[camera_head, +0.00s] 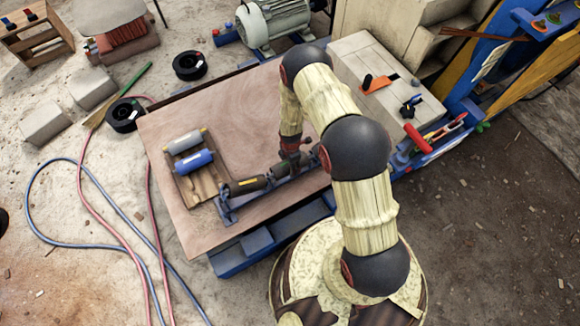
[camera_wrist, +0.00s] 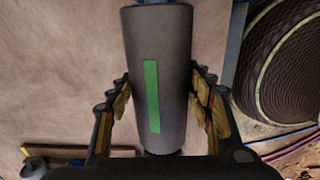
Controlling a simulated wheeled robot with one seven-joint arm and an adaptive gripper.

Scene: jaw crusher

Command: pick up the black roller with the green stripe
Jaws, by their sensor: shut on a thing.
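The black roller with the green stripe (camera_wrist: 160,105) fills the middle of the wrist view, its stripe facing the camera. My gripper (camera_wrist: 163,88) is shut on it, with one finger on each side of its body. In the head view my gripper (camera_head: 297,158) is over the blue stand (camera_head: 226,207) on the table, at its right part. The roller is small and partly covered by my gripper there. I cannot tell whether it still touches the stand.
A dark roller with a yellow stripe (camera_head: 247,186) lies on the stand's left part. A wooden tray (camera_head: 205,184) holds a grey roller (camera_head: 184,142) and a blue roller (camera_head: 193,161). A pale block with tools (camera_head: 370,65) stands at the back right.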

